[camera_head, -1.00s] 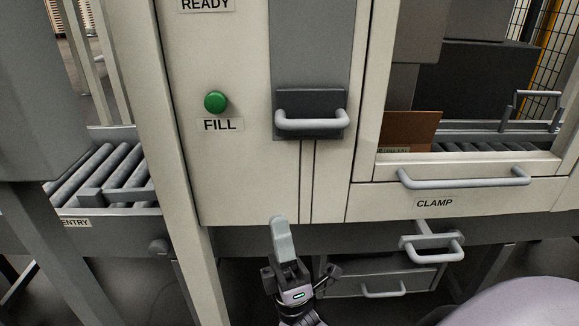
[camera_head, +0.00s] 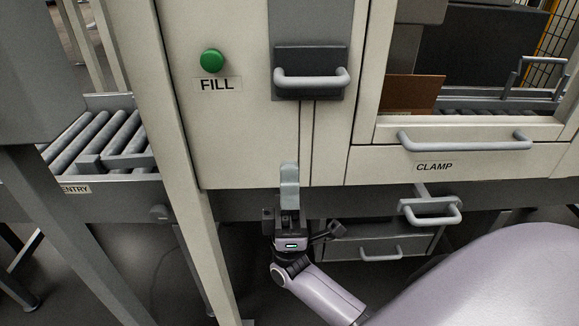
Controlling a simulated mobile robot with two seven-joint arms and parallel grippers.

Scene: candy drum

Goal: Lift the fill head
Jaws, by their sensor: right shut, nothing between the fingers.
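The fill head's handle, as I take it, is the light grey bar (camera_head: 311,80) on a dark plate (camera_head: 335,58), fixed to a grey vertical panel (camera_head: 309,22) above two vertical slots. My right gripper (camera_head: 289,172) is below that handle, pointing up, with its fingers closed together and nothing between them. The fingertips are in front of the lower edge of the cream cabinet, apart from the handle. My left gripper is not in view.
A green button (camera_head: 212,60) above a FILL label is left of the handle. The CLAMP panel (camera_head: 396,162) with its long bar handle (camera_head: 465,142) is at right. Below it are a smaller handle (camera_head: 430,212) and a drawer (camera_head: 352,250). Rollers (camera_head: 110,135) are at left.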

